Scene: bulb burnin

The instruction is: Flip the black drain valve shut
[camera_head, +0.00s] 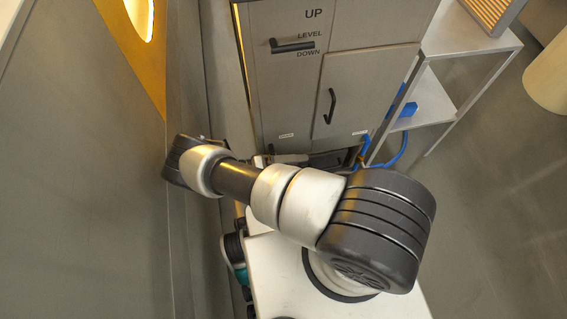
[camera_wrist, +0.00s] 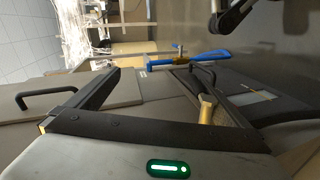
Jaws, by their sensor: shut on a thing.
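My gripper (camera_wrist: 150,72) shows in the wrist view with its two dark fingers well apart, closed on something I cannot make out. A blue hose (camera_wrist: 215,57) with a brass fitting (camera_wrist: 181,60) lies just past the fingertips. A black curved handle (camera_wrist: 205,70) is near the right fingertip; I cannot tell if it touches. I cannot clearly pick out the black drain valve in either view. In the head view the blue hose (camera_head: 399,155) hangs at the cabinet's lower right. My gripper's fingers are hidden there.
The grey cabinet (camera_head: 350,75) carries a black lever (camera_head: 292,46) marked UP, LEVEL and DOWN and a door handle (camera_head: 331,106). A grey shelf stand (camera_head: 470,45) stands to its right. Open floor (camera_head: 500,190) lies at the right. A large grey panel (camera_head: 90,170) stands left.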

